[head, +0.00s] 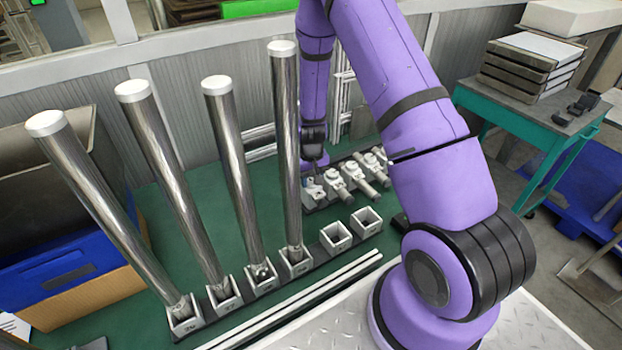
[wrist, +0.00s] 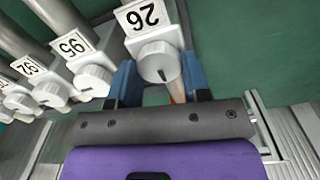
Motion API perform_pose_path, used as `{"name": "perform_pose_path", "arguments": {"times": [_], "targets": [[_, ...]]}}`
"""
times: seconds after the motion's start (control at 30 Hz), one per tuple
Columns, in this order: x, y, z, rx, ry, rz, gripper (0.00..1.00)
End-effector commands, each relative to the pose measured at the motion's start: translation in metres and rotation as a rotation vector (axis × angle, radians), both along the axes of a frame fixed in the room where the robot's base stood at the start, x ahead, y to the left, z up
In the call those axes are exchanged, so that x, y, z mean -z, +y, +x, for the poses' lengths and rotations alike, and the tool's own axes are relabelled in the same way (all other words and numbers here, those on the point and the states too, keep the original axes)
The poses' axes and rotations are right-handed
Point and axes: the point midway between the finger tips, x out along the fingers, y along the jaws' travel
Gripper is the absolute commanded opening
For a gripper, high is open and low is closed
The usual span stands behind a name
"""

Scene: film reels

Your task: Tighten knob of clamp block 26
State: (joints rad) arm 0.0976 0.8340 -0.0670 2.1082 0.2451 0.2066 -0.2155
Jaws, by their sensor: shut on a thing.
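In the head view my gripper (head: 314,160) is at the left end of the row of clamp blocks, over the nearest block (head: 314,190). The arm partly hides that block there, and its label cannot be read.
Other labelled clamp blocks with white knobs (wrist: 93,82) stand close to the left in the wrist view. Tall metal tubes (head: 285,140) stand in sockets on the green table. Two empty square sockets (head: 336,236) and long rails (head: 300,298) lie in front.

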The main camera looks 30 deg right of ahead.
Motion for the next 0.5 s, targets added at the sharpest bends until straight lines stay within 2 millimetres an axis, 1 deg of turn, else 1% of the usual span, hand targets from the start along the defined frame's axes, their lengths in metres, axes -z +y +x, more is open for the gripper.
{"name": "perform_pose_path", "arguments": {"times": [0.5], "targets": [[-0.0004, -0.0021, 0.0, 0.49, -0.003, -0.002, 0.2]]}}
